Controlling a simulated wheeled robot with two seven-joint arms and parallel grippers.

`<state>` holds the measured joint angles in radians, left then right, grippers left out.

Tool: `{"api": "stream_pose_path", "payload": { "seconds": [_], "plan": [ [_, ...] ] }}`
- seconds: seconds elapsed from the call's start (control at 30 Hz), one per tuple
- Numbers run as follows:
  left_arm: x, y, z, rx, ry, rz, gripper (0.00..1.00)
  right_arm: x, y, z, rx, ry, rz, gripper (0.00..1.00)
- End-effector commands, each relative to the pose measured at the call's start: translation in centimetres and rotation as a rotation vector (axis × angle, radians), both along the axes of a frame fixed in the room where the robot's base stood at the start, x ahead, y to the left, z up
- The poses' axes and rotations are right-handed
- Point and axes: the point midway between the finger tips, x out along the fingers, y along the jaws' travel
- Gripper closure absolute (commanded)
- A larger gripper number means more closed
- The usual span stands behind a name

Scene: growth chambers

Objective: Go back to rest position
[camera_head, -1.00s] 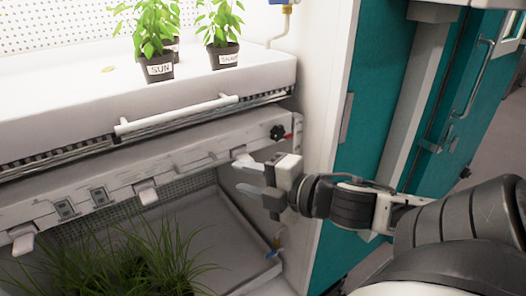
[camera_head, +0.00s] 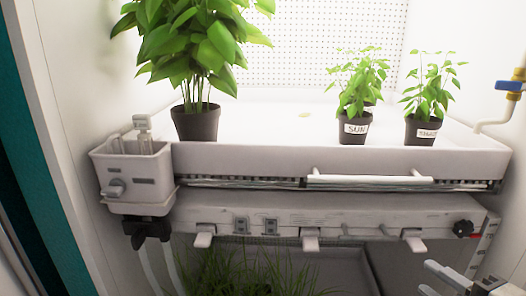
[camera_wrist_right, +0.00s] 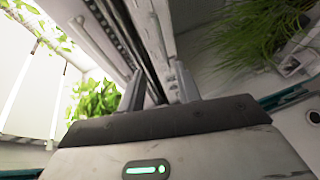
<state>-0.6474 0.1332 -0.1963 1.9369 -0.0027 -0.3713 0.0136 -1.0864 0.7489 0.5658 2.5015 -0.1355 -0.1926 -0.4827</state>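My right gripper (camera_head: 436,281) is at the lower right of the head view, partly cut off by the frame edge, in front of the chamber's lower front panel. In the right wrist view its two fingers (camera_wrist_right: 160,85) stand apart with nothing between them. My left gripper is in neither view.
A white shelf tray (camera_head: 250,160) holds a large potted plant (camera_head: 198,122), a pot labelled SUN (camera_head: 353,128) and another small labelled pot (camera_head: 421,130). A white handle bar (camera_head: 370,179) runs along its front. A white pump box (camera_head: 133,172) hangs at left. Grass (camera_head: 240,272) grows below.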

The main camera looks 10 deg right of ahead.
Motion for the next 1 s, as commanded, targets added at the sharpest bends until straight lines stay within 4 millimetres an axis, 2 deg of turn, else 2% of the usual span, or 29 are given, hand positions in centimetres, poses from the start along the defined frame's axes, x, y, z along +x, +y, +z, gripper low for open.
{"api": "stream_pose_path", "payload": {
  "seconds": [0.07, 0.13, 0.17, 0.23, 0.27, 0.3, 0.33, 0.4, 0.5, 0.6, 0.7, 0.8, 1.0],
  "plan": [
    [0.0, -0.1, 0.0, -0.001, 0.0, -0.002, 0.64, -0.2, -1.1, -2.1, 0.077, 0.039, -0.064, 0.67],
    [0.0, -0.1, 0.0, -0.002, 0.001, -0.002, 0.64, -0.7, -2.1, -5.3, 0.201, 0.099, -0.153, 0.67],
    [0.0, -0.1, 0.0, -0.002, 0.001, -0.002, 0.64, -1.0, -2.3, -7.2, 0.272, 0.133, -0.198, 0.67],
    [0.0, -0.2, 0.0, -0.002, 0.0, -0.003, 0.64, -1.8, -1.9, -12.2, 0.461, 0.218, -0.303, 0.67],
    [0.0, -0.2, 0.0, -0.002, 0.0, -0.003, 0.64, -2.2, -1.2, -14.3, 0.547, 0.257, -0.345, 0.67],
    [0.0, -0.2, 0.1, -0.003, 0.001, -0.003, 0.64, -2.6, 0.1, -17.0, 0.659, 0.307, -0.392, 0.67],
    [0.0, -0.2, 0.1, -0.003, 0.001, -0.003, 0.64, -2.8, 1.4, -18.9, 0.737, 0.345, -0.423, 0.67],
    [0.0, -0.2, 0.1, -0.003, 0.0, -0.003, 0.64, -3.3, 4.9, -22.5, 0.901, 0.426, -0.476, 0.67],
    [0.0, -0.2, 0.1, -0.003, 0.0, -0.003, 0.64, -3.6, 10.0, -25.9, 1.079, 0.527, -0.519, 0.67],
    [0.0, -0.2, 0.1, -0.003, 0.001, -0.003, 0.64, -3.7, 14.0, -27.6, 1.194, 0.599, -0.538, 0.67],
    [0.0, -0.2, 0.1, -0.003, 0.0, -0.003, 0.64, -3.8, 16.4, -28.4, 1.255, 0.641, -0.545, 0.67],
    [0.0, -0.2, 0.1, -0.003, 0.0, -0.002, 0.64, -3.8, 17.3, -28.6, 1.277, 0.658, -0.547, 0.67],
    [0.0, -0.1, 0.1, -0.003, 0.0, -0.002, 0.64, -3.9, 17.3, -28.6, 1.277, 0.66, -0.547, 0.67]
  ]
}}
